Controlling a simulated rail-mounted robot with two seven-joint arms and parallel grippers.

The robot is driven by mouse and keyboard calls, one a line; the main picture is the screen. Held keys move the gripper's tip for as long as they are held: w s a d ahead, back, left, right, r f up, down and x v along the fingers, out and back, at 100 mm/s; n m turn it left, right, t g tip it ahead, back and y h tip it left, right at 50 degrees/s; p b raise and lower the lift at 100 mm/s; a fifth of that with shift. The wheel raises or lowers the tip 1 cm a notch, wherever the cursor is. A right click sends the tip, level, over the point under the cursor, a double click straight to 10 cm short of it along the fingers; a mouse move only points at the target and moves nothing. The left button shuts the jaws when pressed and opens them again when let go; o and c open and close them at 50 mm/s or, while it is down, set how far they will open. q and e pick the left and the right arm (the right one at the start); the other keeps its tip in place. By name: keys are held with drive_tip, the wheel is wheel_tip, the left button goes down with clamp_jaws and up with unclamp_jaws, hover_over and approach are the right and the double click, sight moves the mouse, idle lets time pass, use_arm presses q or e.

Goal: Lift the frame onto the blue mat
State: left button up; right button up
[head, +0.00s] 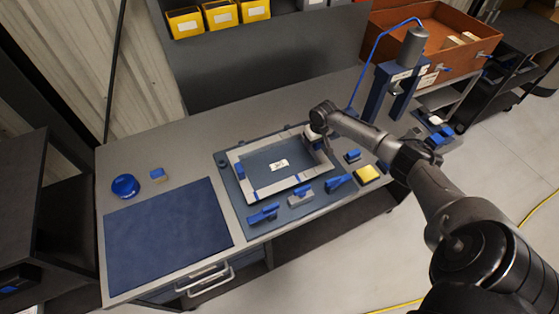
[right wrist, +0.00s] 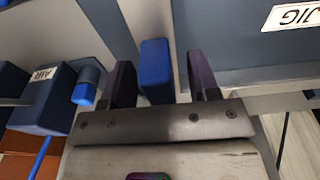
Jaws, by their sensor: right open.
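The frame (head: 282,187) is a pale rectangle with blue marks. It lies flat on the dark jig plate (head: 227,188), with a blue grip (head: 240,171) on its left side. The blue mat (head: 165,238) lies flat and bare at the left of the bench. My right gripper (head: 325,150) is over the frame's right side, near its far corner. In the right wrist view its open fingers (right wrist: 161,66) stand on either side of a blue block (right wrist: 155,70), apparently the frame's right grip, with gaps showing. My left gripper is not in view.
Blue clamps (head: 300,196) stand along the plate's near edge. A blue round object (head: 125,186) and a small block (head: 158,174) sit behind the mat.

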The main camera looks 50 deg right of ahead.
drive_tip(key=shift+f, duration=0.15)
drive_tip(key=shift+c, duration=0.4)
drive_tip(key=shift+w, duration=0.1)
clamp_jaws()
